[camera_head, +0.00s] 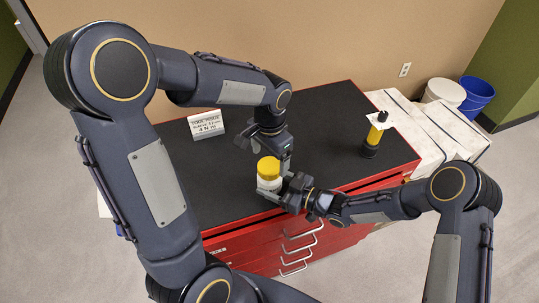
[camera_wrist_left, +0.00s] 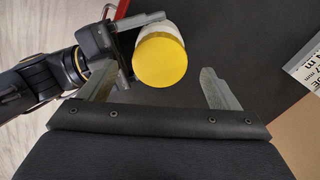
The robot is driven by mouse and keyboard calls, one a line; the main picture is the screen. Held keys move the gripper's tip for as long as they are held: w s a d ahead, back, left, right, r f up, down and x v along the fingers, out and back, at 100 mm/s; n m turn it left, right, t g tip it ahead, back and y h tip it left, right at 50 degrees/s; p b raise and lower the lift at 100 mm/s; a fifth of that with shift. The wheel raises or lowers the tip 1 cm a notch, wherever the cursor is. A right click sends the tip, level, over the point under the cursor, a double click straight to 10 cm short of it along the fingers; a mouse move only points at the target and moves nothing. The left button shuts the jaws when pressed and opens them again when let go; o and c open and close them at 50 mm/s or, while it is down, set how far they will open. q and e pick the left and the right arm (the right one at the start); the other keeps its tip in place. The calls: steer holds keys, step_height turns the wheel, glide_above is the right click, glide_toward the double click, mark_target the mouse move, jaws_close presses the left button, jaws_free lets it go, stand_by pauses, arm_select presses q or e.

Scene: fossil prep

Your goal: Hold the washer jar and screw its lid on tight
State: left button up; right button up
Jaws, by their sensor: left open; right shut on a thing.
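The washer jar (camera_head: 268,184) stands upright near the front edge of the black bench top, with its yellow lid (camera_head: 268,166) sitting on top. My right gripper (camera_head: 279,188) is shut on the jar's pale body from the right. My left gripper (camera_head: 276,163) is above and behind the jar, pointing down. In the left wrist view, my left gripper (camera_wrist_left: 155,88) has its fingers wide apart, with nothing between them. The yellow lid (camera_wrist_left: 160,62) lies beyond the fingertips there, and the jar's pale wall (camera_wrist_left: 158,22) shows past it. How tightly the lid sits cannot be told.
A red drawer cabinet (camera_head: 290,245) carries the black top (camera_head: 320,125). A printed sign (camera_head: 206,124) stands at the back left. A yellow and black tool (camera_head: 375,134) stands at the right. White boxes (camera_head: 425,125) and two buckets (camera_head: 476,92) are beyond the right end.

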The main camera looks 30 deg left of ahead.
mark_target(268, 167)
arm_select(q)
steer(key=shift+f, duration=1.5)
